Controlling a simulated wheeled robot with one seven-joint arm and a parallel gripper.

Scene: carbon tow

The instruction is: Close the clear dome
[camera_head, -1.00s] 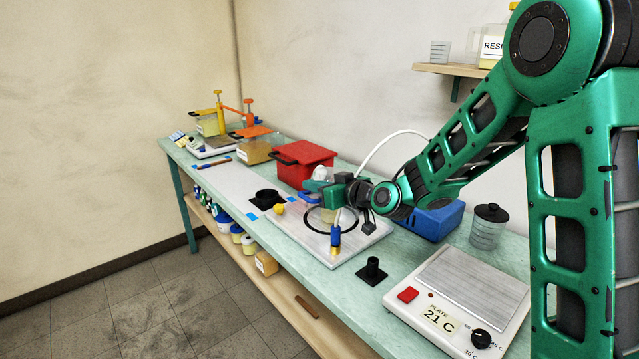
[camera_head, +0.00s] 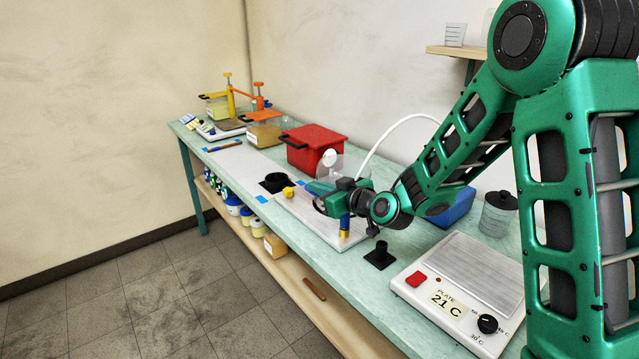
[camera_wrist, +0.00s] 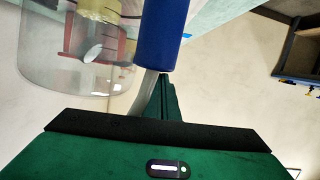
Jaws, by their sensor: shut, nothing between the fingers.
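The clear dome (camera_head: 347,166) stands tilted up at the back of the pale base plate (camera_head: 308,217) on the bench, with a round white knob (camera_head: 330,157) on it. In the wrist view the dome (camera_wrist: 55,75) fills the upper left, its knob (camera_wrist: 93,53) showing. My gripper (camera_head: 314,188) is shut and empty above the plate, in front of and lower than the dome, with a gap to the knob. My gripper and wrist hide much of the plate and the dome's lower edge.
A blue-and-brass fitting (camera_head: 344,226) stands upright at the plate's front, close to my gripper; its blue body (camera_wrist: 160,35) shows in the wrist view. The red box (camera_head: 314,148) is behind the plate. A black stand (camera_head: 379,255) and hot plate (camera_head: 462,292) are right.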

